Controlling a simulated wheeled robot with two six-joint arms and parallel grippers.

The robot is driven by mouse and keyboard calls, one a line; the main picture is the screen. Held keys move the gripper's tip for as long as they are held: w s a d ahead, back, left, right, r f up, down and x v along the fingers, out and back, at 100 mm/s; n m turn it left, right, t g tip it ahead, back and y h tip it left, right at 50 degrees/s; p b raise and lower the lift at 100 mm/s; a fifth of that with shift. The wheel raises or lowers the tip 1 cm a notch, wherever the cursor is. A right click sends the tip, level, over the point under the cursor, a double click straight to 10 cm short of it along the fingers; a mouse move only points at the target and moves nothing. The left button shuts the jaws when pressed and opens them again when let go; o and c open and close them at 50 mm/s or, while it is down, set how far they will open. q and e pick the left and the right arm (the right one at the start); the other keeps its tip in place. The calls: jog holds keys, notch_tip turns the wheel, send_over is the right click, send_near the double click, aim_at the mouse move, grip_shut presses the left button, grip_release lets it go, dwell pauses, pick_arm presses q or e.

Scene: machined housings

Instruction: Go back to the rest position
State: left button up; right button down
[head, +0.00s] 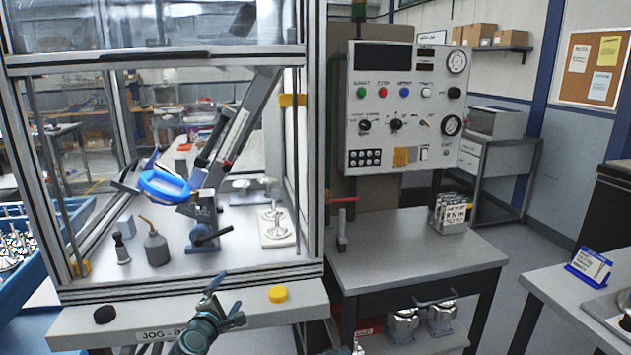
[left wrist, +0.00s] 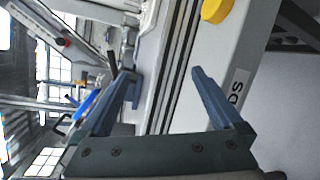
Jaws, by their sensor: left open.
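My left gripper (head: 222,296) is in front of the machine enclosure's front ledge, low in the middle of the head view. Its jaws are open, and nothing shows between them. In the left wrist view both blue-grey fingers of this gripper (left wrist: 165,88) stand wide apart, with the ledge and rail beyond them.
The enclosure's ledge carries a yellow button (head: 278,294) and a black button (head: 105,315). A bench (head: 415,262) stands right, under a control panel (head: 405,105).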

pick_arm(q)
jog(key=s+d+f+m+g+h, duration=0.3)
jog(key=d+f+m+g, duration=0.2)
jog(key=d+f+m, duration=0.3)
jog(key=s+a+f+m+g+y, duration=0.1)
jog(key=s+f+m+g+y, duration=0.1)
jog(key=s+f+m+g, duration=0.45)
jog(key=s+a+f+m+g+y, duration=0.1)
jog(key=s+f+m+g+y, duration=0.2)
jog(key=s+m, duration=0.5)
jog(key=s+d+r+m+g+p, duration=0.2)
jog(key=s+d+r+p, duration=0.5)
jog(key=d+r+p, duration=0.3)
jog(key=shift+s+d+r+m+y+p, duration=0.15)
jog(key=shift+s+r+m+y+p, duration=0.1)
jog(key=shift+m+y+p, duration=0.2)
